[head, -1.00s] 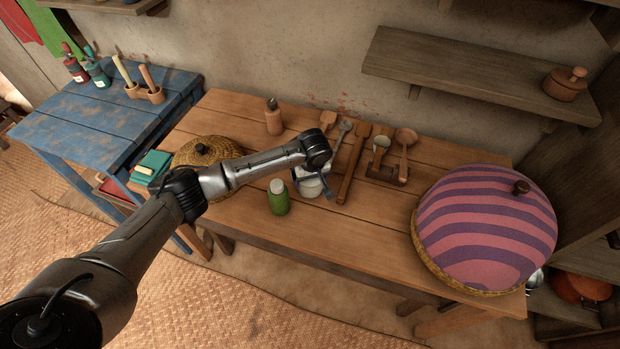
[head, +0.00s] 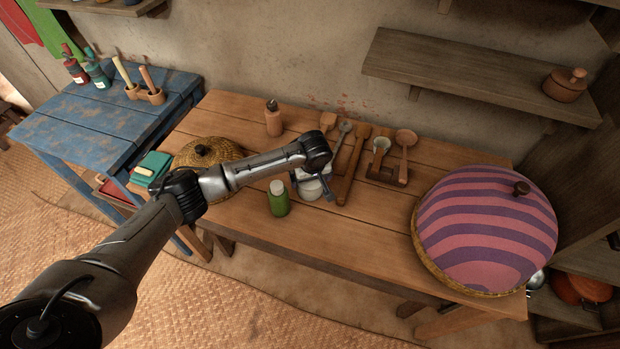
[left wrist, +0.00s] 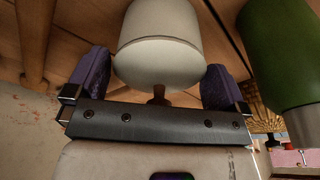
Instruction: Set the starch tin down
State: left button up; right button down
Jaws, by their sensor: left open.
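The starch tin, which I take to be the white round tin (head: 311,189), stands on the wooden table, partly hidden under my left gripper. In the left wrist view the tin (left wrist: 160,45) shows pale and smooth, with a brown knob on the side toward my gripper. My left gripper (head: 314,184) is over the tin. In the left wrist view its purple-padded fingers (left wrist: 157,82) are open, one on each side of the tin, with a gap visible at the right. My right gripper is not in view.
A green bottle with a pale cap (head: 279,199) stands close left of the tin. A wooden utensil rack (head: 386,174) and a long wooden piece (head: 352,165) lie to the right. A striped domed cover (head: 485,235) fills the right end. The table's front middle is clear.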

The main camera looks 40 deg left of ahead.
pick_arm(q)
jog(key=p+v, duration=0.3)
jog(key=v, duration=0.8)
jog(key=s+d+f+m+t+h, duration=0.1)
jog(key=s+d+f+m+h, duration=0.2)
jog(key=s+d+f+m, duration=0.85)
jog(key=s+m+t, duration=0.1)
jog(key=s, duration=2.2)
jog(key=shift+s+r+y, duration=0.25)
jog(key=shift+r+y, duration=0.05)
jog(key=shift+y, duration=0.1)
jog(key=shift+d+m, duration=0.15)
jog(key=shift+m, duration=0.1)
